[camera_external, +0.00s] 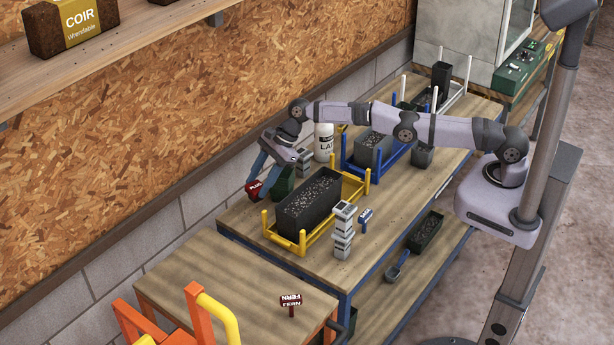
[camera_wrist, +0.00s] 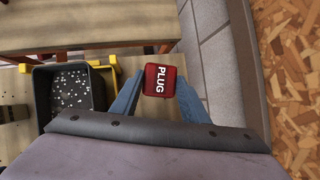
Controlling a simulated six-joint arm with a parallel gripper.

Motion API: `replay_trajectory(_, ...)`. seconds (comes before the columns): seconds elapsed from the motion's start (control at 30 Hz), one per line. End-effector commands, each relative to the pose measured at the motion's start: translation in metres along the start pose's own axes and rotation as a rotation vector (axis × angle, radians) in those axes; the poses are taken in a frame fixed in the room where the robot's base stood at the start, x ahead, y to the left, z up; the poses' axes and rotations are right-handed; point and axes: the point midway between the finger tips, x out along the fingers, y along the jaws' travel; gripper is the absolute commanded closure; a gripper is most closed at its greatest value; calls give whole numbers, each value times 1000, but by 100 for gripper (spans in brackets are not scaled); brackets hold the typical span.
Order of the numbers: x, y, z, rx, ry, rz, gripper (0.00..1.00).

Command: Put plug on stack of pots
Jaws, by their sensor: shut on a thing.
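The plug is a small red block-like tag with white PLUG lettering; it shows at the wall side of the bench in the external view (camera_external: 254,187) and in the wrist view (camera_wrist: 161,80). My gripper (camera_external: 257,183), with blue fingers, is shut on it; the fingers flank it in the wrist view (camera_wrist: 160,92). The plug appears held above the bench, left of the black trough. A dark green pot-like object (camera_external: 283,183) stands just right of my gripper, partly hidden; I cannot tell whether it is a stack of pots.
A black soil-filled trough (camera_external: 310,203) sits in a yellow rack (camera_external: 301,246). Grey stacked blocks (camera_external: 343,231) and a blue tag (camera_external: 365,215) stand in front. A white bottle (camera_external: 323,143) and blue rack (camera_external: 347,150) are behind. A FERN tag (camera_external: 291,303) lies on the near table.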

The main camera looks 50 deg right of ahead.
Motion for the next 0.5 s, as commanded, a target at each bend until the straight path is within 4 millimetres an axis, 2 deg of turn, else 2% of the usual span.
replay_trajectory(0.03,-8,-1,5,0,1,1,95)
replay_trajectory(0.13,-13,-2,8,0,0,0,95)
replay_trajectory(0.5,-18,-4,9,3,0,-1,95)
